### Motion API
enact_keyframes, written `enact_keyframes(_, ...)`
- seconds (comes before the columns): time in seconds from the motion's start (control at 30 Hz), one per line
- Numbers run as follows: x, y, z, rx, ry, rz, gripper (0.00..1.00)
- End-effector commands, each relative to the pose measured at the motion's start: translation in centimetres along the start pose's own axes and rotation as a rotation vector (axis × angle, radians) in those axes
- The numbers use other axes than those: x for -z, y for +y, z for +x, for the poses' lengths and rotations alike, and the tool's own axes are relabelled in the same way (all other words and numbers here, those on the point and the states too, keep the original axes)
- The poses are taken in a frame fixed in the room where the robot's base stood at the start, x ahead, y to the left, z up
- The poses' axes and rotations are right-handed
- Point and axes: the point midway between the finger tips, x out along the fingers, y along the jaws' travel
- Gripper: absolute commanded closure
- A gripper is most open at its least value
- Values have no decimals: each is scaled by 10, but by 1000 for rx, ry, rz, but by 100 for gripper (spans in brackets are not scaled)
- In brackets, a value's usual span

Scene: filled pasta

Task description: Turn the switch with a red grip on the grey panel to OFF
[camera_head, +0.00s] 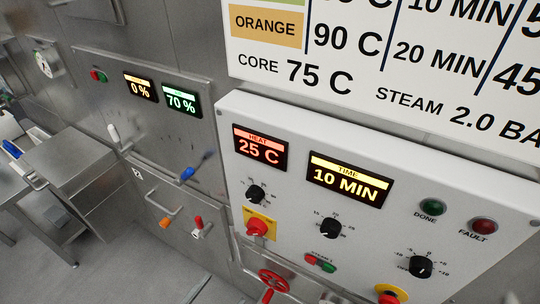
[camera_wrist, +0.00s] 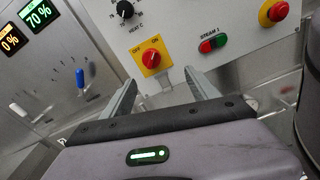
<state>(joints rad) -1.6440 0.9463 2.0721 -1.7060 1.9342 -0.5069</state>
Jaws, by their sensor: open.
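A rotary switch with a red grip (camera_wrist: 151,57) sits on a yellow square plate on the light grey panel (camera_wrist: 206,22). The plate has OFF and ON lettering along its upper edge in the wrist view. I cannot tell surely which mark the grip points to. The same red grip shows in the head view (camera_head: 257,227), at the panel's lower left. My gripper (camera_wrist: 160,77) is open and empty, its fingertips spread just below the switch in the wrist view, apart from the grip. I do not make out my gripper in the head view.
A black heat dial (camera_head: 256,192) is just above the switch; the steam red and green buttons (camera_head: 320,262) and a red emergency button (camera_wrist: 277,11) are to its right. A red handwheel (camera_head: 272,281) is below. A metal panel with a blue lever (camera_head: 187,174) is at left.

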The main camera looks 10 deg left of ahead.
Motion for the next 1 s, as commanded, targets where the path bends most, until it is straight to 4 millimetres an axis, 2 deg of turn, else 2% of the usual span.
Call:
enact_keyframes(0.07, 6, 6, -13, -80, -20, -31, 31)
enact_keyframes(0.17, 10, 8, -6, -100, -26, -38, 31)
enact_keyframes(0.63, 8, 19, 127, -91, -23, -35, 31)
enact_keyframes(0.8, 7, 22, 151, -95, -22, -35, 31)
enact_keyframes(1.0, 6, 24, 158, -96, -22, -35, 31)
